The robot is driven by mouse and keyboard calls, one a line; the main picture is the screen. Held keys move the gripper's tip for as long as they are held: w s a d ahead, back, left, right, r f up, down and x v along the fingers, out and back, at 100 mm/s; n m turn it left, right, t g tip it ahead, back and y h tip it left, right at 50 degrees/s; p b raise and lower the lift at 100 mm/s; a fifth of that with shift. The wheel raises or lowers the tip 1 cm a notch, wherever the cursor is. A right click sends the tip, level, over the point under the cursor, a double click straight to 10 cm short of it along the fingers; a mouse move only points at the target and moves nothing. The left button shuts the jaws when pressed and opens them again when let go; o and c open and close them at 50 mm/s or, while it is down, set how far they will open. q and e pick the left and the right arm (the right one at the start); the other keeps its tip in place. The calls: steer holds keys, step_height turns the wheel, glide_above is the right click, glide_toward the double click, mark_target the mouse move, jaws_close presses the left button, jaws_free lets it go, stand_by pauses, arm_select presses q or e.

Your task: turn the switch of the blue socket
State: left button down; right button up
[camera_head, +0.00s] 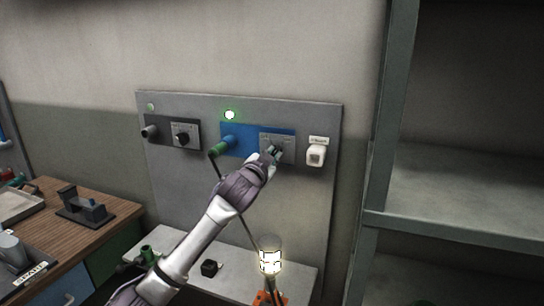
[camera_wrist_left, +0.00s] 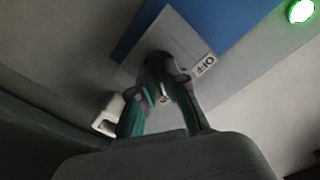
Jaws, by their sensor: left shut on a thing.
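My right gripper is not in view.
A green light (camera_head: 230,114) glows above the blue panel. A black socket (camera_head: 152,131) with its own switch (camera_head: 182,138) is at left. A white box (camera_head: 317,153) is just right of my gripper. A glowing lamp (camera_head: 270,262) stands below. Grey shelving (camera_head: 455,228) is at right.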

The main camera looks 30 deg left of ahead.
arm_select(q)
steer(key=n, duration=0.3)
steer(key=shift+n+p, duration=0.3)
steer(key=shift+n, duration=0.1)
steer(key=n, duration=0.2)
steer(key=shift+n+p, duration=0.35)
steer(key=shift+n, duration=0.05)
steer(key=n+p, duration=0.1)
steer(key=n, duration=0.2)
steer(key=shift+n, duration=0.3)
steer(key=shift+n+p, duration=0.95)
steer(key=shift+n, duration=0.55)
steer(key=c, duration=1.2)
jaws_free()
